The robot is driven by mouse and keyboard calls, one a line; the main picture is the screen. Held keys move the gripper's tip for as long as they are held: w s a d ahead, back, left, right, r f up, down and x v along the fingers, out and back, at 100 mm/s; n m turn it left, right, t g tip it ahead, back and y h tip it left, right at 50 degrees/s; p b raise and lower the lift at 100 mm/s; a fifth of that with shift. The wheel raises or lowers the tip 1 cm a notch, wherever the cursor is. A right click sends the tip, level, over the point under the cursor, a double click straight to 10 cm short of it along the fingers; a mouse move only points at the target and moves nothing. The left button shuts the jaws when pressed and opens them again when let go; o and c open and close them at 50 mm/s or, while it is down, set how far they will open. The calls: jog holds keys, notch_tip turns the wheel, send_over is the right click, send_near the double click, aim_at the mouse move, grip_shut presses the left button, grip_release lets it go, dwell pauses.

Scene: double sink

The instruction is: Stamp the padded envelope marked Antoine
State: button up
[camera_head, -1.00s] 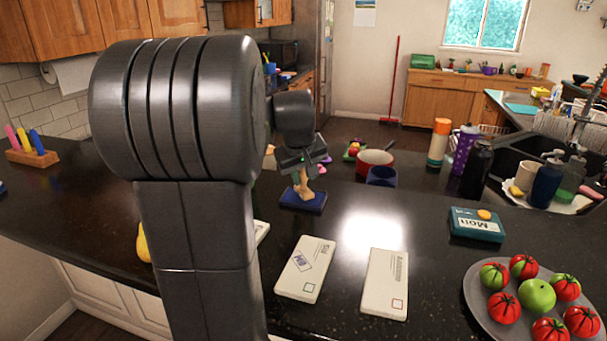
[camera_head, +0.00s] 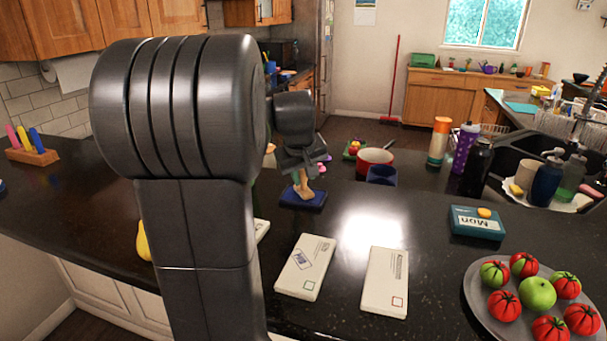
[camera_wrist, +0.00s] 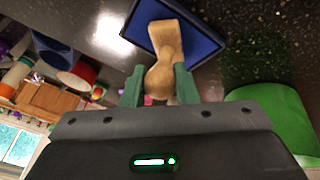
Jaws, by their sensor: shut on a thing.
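My gripper (camera_head: 303,170) is shut on a wooden stamp (camera_head: 304,188), with its green fingers on either side of the handle (camera_wrist: 164,62) in the wrist view. The stamp is over the blue ink pad (camera_head: 288,200); its lower end appears to rest on it, though exact contact is unclear. The pad (camera_wrist: 207,45) also shows in the wrist view. A pale envelope (camera_head: 308,272) with a dark printed mark and a green square lies on the counter. Another envelope (camera_head: 385,283) with a red square lies to its right. A third (camera_head: 262,229) is mostly hidden behind my arm. Names are unreadable.
A plate of tomatoes (camera_head: 480,308) is at the lower right, with a teal "Mon" box (camera_head: 477,222) behind it. Counter between pad and envelopes is clear.

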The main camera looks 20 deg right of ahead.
dwell(0.4)
notch_tip(320, 180, up, 7)
jog(key=p, duration=0.6)
jog(key=shift+f, duration=0.1)
dwell(0.3)
